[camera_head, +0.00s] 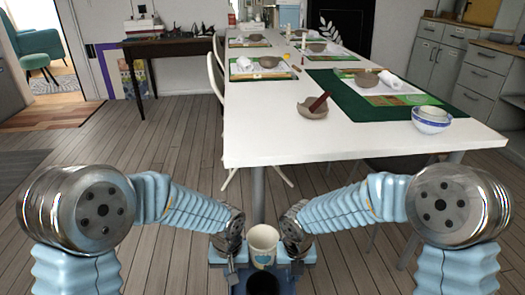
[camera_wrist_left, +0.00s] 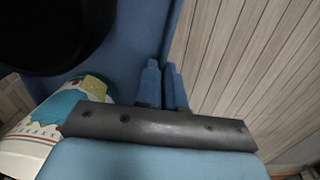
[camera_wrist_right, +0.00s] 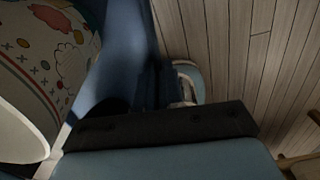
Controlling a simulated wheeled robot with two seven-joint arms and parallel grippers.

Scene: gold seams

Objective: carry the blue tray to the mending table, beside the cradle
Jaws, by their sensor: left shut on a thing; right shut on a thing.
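The blue tray (camera_head: 239,284) is low in front of me at the bottom of the head view, partly cut off and partly hidden by its load. A pale cup with a blue pattern (camera_head: 263,242) and a dark round vessel (camera_head: 263,285) stand on it. My left gripper (camera_head: 228,256) is shut on the tray's left side; my right gripper (camera_head: 298,254) is shut on its right side. The tray also shows in the left wrist view (camera_wrist_left: 135,45) and right wrist view (camera_wrist_right: 124,60). I cannot pick out the cradle or tell which table is the mending table.
A long white table (camera_head: 262,140) stands ahead, with mats, several bowls and a blue-rimmed bowl (camera_head: 432,118) at its right. A dark table (camera_head: 165,47) stands at the back left. A white chair (camera_head: 214,75) is at the white table's left. Wooden floor (camera_head: 110,135) is clear to the left.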

